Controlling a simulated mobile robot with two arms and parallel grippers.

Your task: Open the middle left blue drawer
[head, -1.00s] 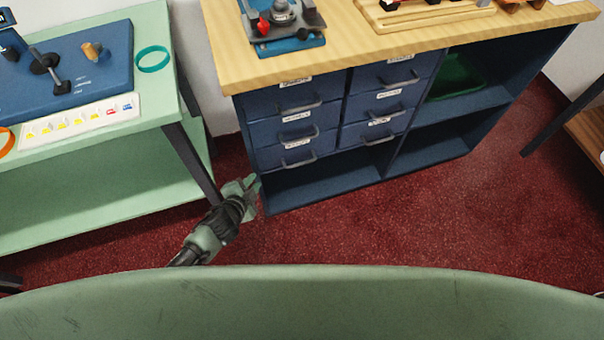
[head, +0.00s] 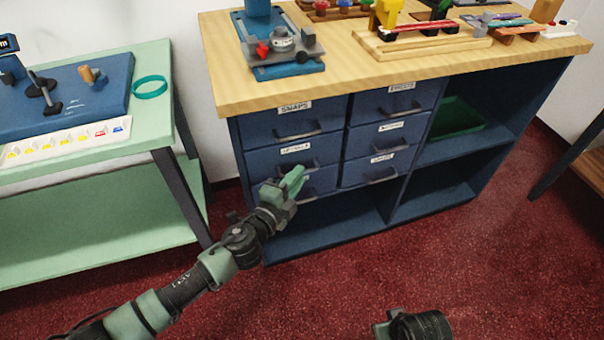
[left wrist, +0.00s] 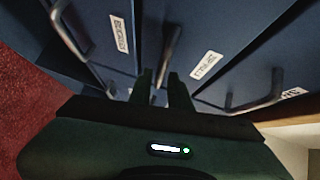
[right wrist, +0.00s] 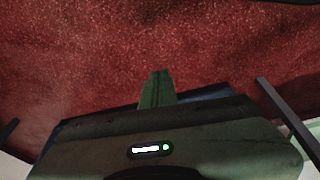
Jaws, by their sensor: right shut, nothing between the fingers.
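The middle left blue drawer (head: 262,163) is shut, flush in the cabinet's left column, with a white label and a grey bar handle. In the head view my left gripper (head: 293,180) is in front of it, overlapping part of its handle. My right gripper (right wrist: 157,88) is shut and empty, pointing over the red floor.
The top left drawer (head: 265,130) and bottom left drawer (head: 320,182) are shut, as is the right column. The wooden counter top (head: 340,75) overhangs them and carries several tools. A green table (head: 150,130) stands at left. Red carpet in front is free.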

